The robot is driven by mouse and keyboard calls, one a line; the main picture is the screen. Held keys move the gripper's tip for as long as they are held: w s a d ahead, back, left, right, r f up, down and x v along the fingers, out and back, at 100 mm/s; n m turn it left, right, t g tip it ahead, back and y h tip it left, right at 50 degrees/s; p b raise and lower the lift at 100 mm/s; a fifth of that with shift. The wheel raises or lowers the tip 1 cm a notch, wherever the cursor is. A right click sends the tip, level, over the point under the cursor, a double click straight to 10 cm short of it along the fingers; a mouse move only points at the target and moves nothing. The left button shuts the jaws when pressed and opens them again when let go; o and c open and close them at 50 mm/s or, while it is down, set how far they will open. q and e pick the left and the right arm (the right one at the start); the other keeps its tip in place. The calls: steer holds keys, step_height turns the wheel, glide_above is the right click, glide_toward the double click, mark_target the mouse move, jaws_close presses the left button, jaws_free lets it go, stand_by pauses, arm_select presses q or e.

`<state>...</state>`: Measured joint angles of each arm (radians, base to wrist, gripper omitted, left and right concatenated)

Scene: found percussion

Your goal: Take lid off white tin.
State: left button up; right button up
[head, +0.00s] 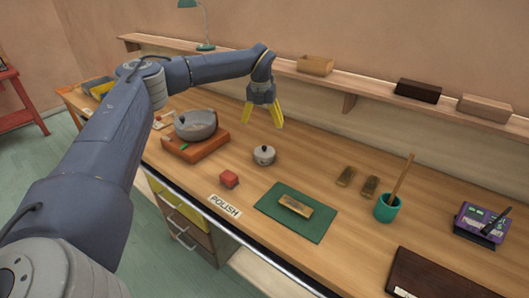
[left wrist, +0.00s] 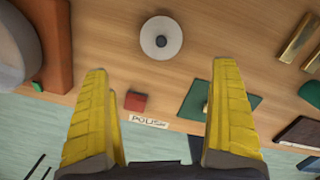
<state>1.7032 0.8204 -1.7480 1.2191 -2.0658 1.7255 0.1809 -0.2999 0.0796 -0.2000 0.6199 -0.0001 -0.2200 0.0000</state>
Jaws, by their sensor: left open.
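The white tin (head: 264,157) stands upright on the wooden workbench, with its round lid (head: 264,149) on top and a dark knob in the lid's middle. In the left wrist view the lid (left wrist: 152,43) is seen from above, beyond the fingertips. My left gripper (head: 263,118) is open, with yellow fingers pointing down. It is above the bench near the tin, touching nothing; nothing is between its fingers (left wrist: 161,75). My right gripper is in neither view.
A grey pot (head: 196,125) sits on an orange-red base (head: 205,148) left of the tin. A red block (head: 229,180) and a green mat (head: 272,211) with a brass-coloured bar lie in front. A teal cup (head: 388,209) stands at right. A shelf (head: 365,87) runs behind.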

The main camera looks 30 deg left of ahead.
mark_target(264, 146)
arm_select(q)
steer(key=f, duration=0.4)
steer(key=w+f, duration=0.1)
steer(key=f, duration=0.4)
steer(key=w+f, duration=0.1)
steer(key=f, duration=0.3)
steer(key=shift+a+f, duration=0.15)
steer(key=shift+a, duration=0.05)
steer(key=shift+s+d, duration=0.1)
jaws_close()
stand_by(0.5)
